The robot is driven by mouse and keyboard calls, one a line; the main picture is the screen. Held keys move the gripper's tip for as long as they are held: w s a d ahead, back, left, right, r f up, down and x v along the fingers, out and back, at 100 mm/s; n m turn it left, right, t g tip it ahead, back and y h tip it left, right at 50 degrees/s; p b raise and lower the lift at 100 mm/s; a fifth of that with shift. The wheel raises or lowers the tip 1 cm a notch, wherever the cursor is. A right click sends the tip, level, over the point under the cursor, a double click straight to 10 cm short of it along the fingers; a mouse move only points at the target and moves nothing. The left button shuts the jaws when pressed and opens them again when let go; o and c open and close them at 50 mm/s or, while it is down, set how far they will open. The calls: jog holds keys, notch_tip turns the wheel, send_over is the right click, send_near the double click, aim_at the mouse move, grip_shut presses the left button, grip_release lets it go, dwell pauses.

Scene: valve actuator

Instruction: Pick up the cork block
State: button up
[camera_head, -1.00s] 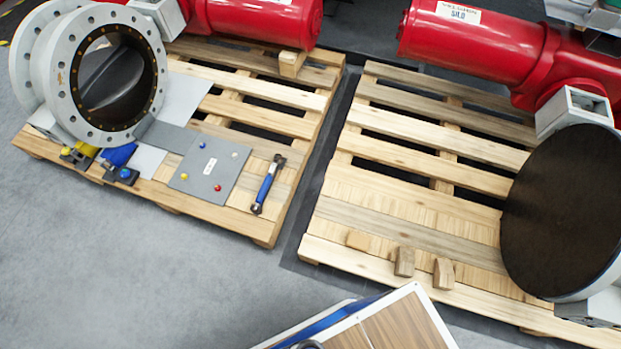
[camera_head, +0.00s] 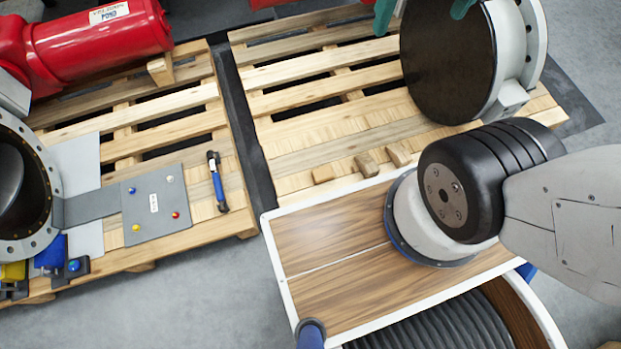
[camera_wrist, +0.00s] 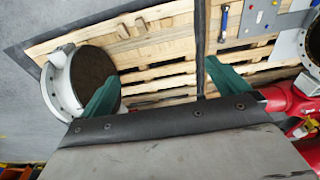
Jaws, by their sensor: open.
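Three small tan blocks lie in a row near the front edge of the right pallet: a flat left block (camera_head: 324,174), a middle block (camera_head: 366,165) and a right block (camera_head: 399,154). I cannot tell for sure which of them is cork. In the wrist view they are small, near the top. My gripper (camera_wrist: 160,67) has its two green fingers spread apart with nothing between them. Its fingertips also show at the top edge of the head view (camera_head: 423,8), beyond the blocks and well apart from them.
A large valve with a dark disc (camera_head: 447,60) stands on the right pallet (camera_head: 330,140), beside the blocks. The left pallet holds a grey plate (camera_head: 153,205), a blue-handled tool (camera_head: 217,182), a flanged valve (camera_head: 30,170) and a red cylinder (camera_head: 100,42) with a wooden block (camera_head: 160,69).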

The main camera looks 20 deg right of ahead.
jog(key=w+f, duration=0.5)
jog(key=w, duration=0.6)
jog(key=w+f, duration=0.5)
jog(key=w, duration=0.5)
jog(key=w+a+f, duration=0.2)
jog(key=w+f, duration=0.7)
jog(key=f, duration=0.2)
jog(key=g, duration=0.1)
send_over(323, 173)
notch_tip(323, 173, down, 63)
jog(key=shift+w+d+r, duration=0.1)
jog(key=f, duration=0.6)
jog(key=shift+s+f, duration=0.15)
jog(key=shift+s, duration=0.05)
jog(key=shift+f, duration=0.65)
jog(key=c, duration=0.9)
